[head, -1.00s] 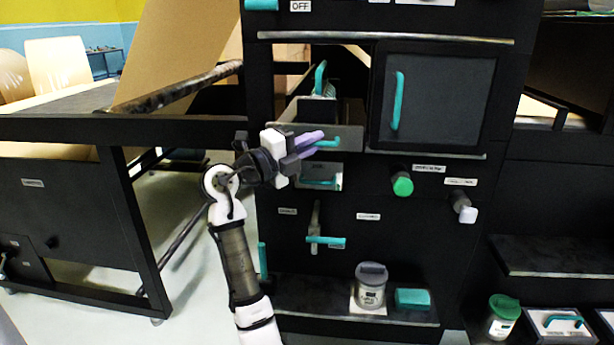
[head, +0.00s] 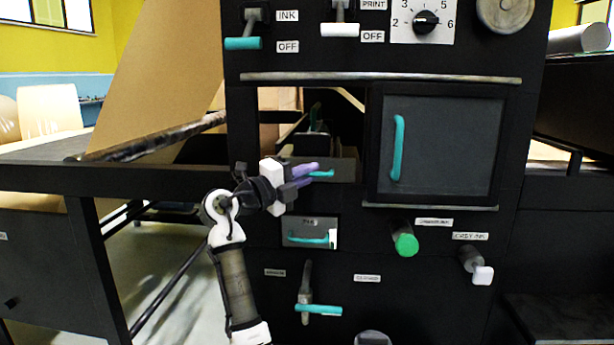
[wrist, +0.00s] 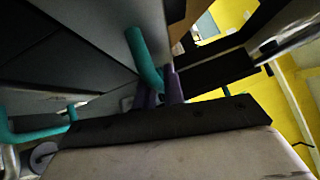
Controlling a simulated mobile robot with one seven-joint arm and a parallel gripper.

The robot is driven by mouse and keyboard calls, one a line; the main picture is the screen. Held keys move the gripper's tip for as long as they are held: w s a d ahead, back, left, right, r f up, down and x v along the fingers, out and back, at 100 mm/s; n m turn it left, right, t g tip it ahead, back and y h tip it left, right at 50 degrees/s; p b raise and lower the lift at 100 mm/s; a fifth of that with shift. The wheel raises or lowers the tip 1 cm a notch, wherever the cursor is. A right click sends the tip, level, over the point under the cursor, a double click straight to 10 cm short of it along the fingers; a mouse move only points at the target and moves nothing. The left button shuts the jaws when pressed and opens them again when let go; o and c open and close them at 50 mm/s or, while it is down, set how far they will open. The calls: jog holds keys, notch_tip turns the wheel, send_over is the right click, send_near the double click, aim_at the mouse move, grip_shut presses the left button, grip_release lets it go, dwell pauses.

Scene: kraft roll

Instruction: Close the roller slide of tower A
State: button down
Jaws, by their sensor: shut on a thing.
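A grey drawer-like slide (head: 342,163), which I take as the roller slide, is in the open bay left of the square door of the black tower. Its front stands a little out, and its inside shows behind it. My gripper (head: 318,173) has purple fingers and is shut on the slide's teal handle (head: 325,174). In the wrist view the teal handle (wrist: 145,60) runs down to the purple fingers (wrist: 160,92). The fingers hide part of the handle. I cannot read a tower or slide label.
A square door (head: 445,140) with a teal handle is to the right. Below are a small drawer (head: 308,227), a green knob (head: 405,243), a white-tipped knob (head: 480,270) and a teal-handled lever (head: 318,310). A rail and brown sheet (head: 165,85) stand left.

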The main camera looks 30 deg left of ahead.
jog(key=shift+w+r, duration=0.1)
jog(key=c, duration=1.5)
grip_release()
jog(key=shift+a, duration=0.1)
jog(key=shift+f, duration=0.2)
jog(key=v, duration=1.3)
jog(key=shift+s+b, duration=0.4)
jog(key=shift+b, duration=0.05)
jog(key=shift+r, duration=0.1)
